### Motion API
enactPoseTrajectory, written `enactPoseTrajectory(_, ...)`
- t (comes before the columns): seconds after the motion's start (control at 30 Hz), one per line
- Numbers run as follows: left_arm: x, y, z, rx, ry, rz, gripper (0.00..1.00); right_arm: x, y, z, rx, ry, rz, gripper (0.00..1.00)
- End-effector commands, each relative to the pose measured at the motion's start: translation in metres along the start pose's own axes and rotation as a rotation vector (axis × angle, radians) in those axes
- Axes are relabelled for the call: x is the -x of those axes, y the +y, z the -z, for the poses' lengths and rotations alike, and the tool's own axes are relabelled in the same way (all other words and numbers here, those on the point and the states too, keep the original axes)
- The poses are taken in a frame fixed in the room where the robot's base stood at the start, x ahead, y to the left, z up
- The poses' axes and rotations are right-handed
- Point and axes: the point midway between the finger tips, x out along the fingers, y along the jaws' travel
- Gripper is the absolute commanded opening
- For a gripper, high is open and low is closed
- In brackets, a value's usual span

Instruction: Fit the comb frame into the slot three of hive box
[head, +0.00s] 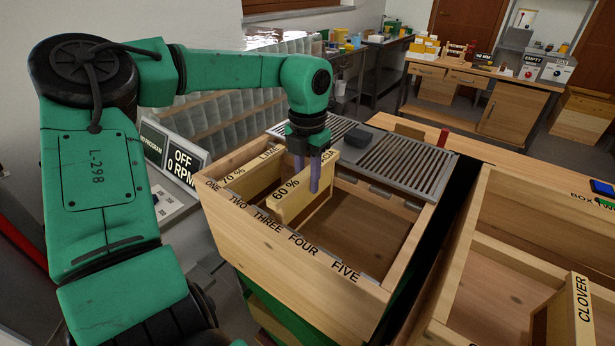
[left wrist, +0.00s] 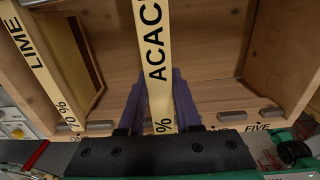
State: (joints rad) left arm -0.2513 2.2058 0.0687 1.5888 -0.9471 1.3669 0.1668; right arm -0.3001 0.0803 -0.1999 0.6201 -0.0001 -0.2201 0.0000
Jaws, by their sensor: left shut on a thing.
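The comb frame (head: 291,203) has a pale wooden top bar marked "60 %" and "ACACIA"; the bar also shows in the left wrist view (left wrist: 155,50). My left gripper (head: 307,182) is shut on this bar, one purple finger on each side. The frame hangs upright in the hive box (head: 310,290), its near end by the word "THREE" on the front rim. I cannot tell whether its ends rest in the slot; my gripper hides the near end in the wrist view. My right gripper is not in view.
A "70 % LIME" frame (left wrist: 45,65) stands at the box's left side, by "ONE". The box is open right of the held frame. A slatted grey metal rack (head: 405,160) lies behind it. A second box (head: 505,250) with a "CLOVER" frame (head: 579,315) stands right.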

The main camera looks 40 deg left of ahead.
Motion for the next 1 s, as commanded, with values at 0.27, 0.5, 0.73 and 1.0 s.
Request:
enactPoseTrajectory(0.27, -0.007, 0.0, 0.0, 0.0, -0.002, 0.001, 0.0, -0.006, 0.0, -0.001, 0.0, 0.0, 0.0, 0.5)
enactPoseTrajectory(0.5, -0.013, 0.0, 0.0, 0.0, -0.002, 0.001, 0.0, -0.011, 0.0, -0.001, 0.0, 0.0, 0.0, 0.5)
enactPoseTrajectory(0.73, -0.018, 0.0, -0.001, 0.0, -0.002, 0.001, 0.0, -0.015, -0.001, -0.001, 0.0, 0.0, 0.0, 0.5)
enactPoseTrajectory(1.0, -0.025, 0.0, -0.001, 0.0, -0.002, 0.001, 0.0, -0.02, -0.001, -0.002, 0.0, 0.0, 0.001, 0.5)
